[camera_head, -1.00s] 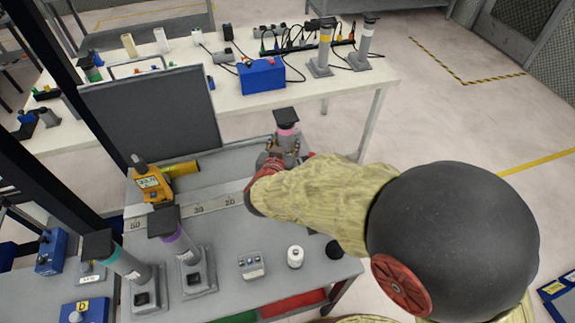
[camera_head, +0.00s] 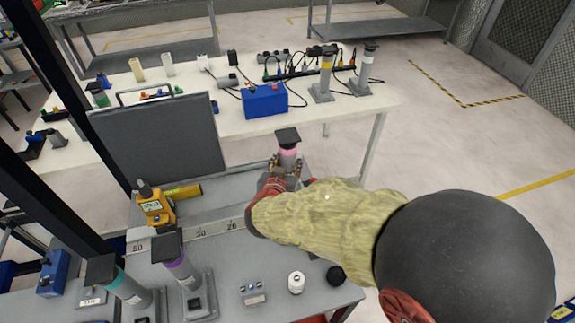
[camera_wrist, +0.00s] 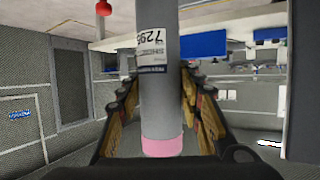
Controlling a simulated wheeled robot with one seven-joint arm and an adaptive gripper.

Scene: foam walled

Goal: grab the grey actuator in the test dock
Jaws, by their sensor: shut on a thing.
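A grey actuator (camera_head: 288,158) with a pink band and a black square cap stands roughly upright at the far right of the near bench. My gripper (camera_head: 284,172) is shut around its body below the band. In the wrist view the grey cylinder (camera_wrist: 158,95), with a white printed label and pink band, runs between the two fingers of my gripper (camera_wrist: 160,110). The actuator's lower end and any dock beneath it are hidden by my gripper and arm, so I cannot tell if it still touches a dock.
Actuators with purple (camera_head: 180,262) and teal (camera_head: 122,283) bands stand in docks at the bench's front left. A yellow meter (camera_head: 154,206), a dark panel (camera_head: 160,140) and a ruler strip (camera_head: 200,232) are left of my gripper. The back table (camera_head: 225,122) holds a blue box (camera_head: 265,101).

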